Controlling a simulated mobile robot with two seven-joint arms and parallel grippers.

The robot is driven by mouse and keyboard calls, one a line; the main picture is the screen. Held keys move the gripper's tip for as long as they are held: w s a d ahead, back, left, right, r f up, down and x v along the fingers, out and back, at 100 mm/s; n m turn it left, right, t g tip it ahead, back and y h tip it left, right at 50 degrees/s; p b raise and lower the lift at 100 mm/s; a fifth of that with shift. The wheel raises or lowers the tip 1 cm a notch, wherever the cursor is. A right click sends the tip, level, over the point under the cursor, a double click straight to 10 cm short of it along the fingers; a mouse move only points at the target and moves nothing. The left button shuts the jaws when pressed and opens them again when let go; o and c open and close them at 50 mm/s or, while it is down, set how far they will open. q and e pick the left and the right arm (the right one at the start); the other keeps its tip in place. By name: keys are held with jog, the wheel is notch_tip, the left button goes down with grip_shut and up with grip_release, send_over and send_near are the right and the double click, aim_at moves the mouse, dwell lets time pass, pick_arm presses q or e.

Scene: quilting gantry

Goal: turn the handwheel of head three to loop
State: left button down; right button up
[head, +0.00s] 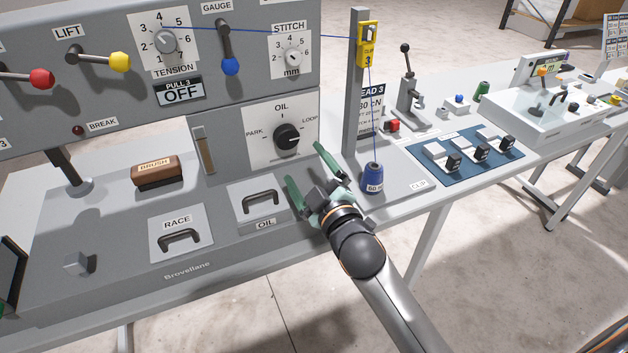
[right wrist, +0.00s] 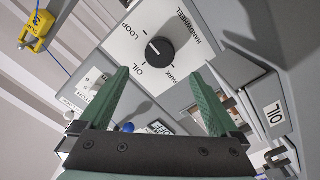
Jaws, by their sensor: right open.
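The handwheel (head: 287,137) is a black round knob on a white plate (head: 258,147) marked PARK at left, OIL at top and LOOP at right. It also shows in the right wrist view (right wrist: 160,48), where the plate reads HANDWHEEL. A small pale mark shows on the knob, but I cannot tell surely which label it faces. My right gripper (head: 305,163) is open and empty, in front of and below the knob, its fingers apart and not touching it. In the right wrist view the knob lies beyond the gap between the green fingertips (right wrist: 161,74). My left gripper is not clearly seen.
A grey post (head: 355,90) with a yellow clip tag (head: 367,45) stands right of the knob. A blue thread runs down to a blue cone (head: 373,179) beside my right gripper. The OIL drawer handle (head: 260,202) sits below the plate.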

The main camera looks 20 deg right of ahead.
pick_arm(q)
jog(key=shift+f, duration=0.2)
pick_arm(e)
jog(key=shift+s+d, duration=0.1)
jog(key=shift+s, duration=1.75)
